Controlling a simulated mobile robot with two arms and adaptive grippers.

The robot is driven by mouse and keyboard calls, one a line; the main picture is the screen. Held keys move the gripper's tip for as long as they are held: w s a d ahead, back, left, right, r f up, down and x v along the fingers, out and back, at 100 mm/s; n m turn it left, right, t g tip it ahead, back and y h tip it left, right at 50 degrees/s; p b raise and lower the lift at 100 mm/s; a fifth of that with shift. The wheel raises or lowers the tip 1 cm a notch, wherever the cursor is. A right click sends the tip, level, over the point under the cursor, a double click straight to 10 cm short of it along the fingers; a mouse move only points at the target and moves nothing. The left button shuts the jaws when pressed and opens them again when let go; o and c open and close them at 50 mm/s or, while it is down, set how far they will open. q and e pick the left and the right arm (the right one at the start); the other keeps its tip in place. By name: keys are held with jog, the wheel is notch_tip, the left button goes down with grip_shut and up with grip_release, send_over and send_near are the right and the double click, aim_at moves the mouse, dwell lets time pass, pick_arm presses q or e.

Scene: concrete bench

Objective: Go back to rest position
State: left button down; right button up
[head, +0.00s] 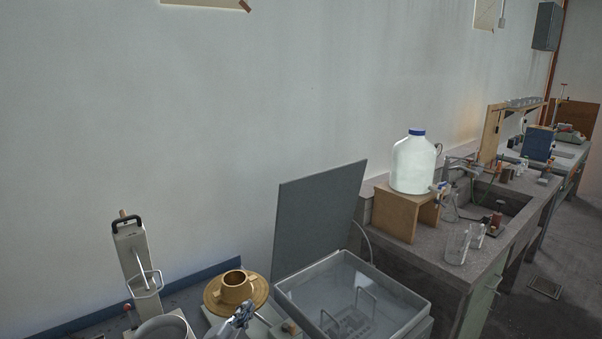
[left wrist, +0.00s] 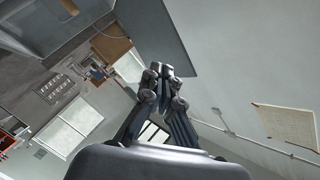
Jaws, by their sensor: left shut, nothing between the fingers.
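My left gripper (head: 242,315) shows at the bottom of the head view, in front of the brass-coloured round vessel (head: 237,288). It is shut and empty. In the left wrist view its dark fingers (left wrist: 163,76) come together near the middle, with nothing between them. Most of the left arm is outside the head view. My right gripper is not in view.
Right of the gripper stands an open bath (head: 420,300) with a raised grey lid (head: 318,215) and a wire rack inside. A white jug (head: 412,165) stands on a wooden stand (head: 382,214) near glassware and a sink. A metal pot (head: 165,330) is at the left.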

pick_arm(q)
jog(key=s+a+f+n+g+y, duration=0.1)
jog(key=s+a+f+n+g, duration=0.3)
jog(key=s, duration=0.9)
jog(key=s+a+f+n+g+y, duration=0.1)
jog(key=s+f+n+g, duration=0.4)
jog(key=s, duration=0.7)
jog(key=s+a+f+n+g+y, duration=0.15)
jog(key=s+a+f+g, duration=0.35)
jog(key=s, duration=0.8)
notch_tip(320, 180, down, 30)
jog(key=s+d+b, duration=0.1)
jog(key=d+b, duration=0.1)
jog(key=s+a+f+g+b, duration=0.1)
jog(key=s+a+f, duration=0.2)
jog(key=s+f, duration=1.3)
jog(key=shift+s+f+b, duration=0.25)
jog(key=shift+f+b, duration=0.15)
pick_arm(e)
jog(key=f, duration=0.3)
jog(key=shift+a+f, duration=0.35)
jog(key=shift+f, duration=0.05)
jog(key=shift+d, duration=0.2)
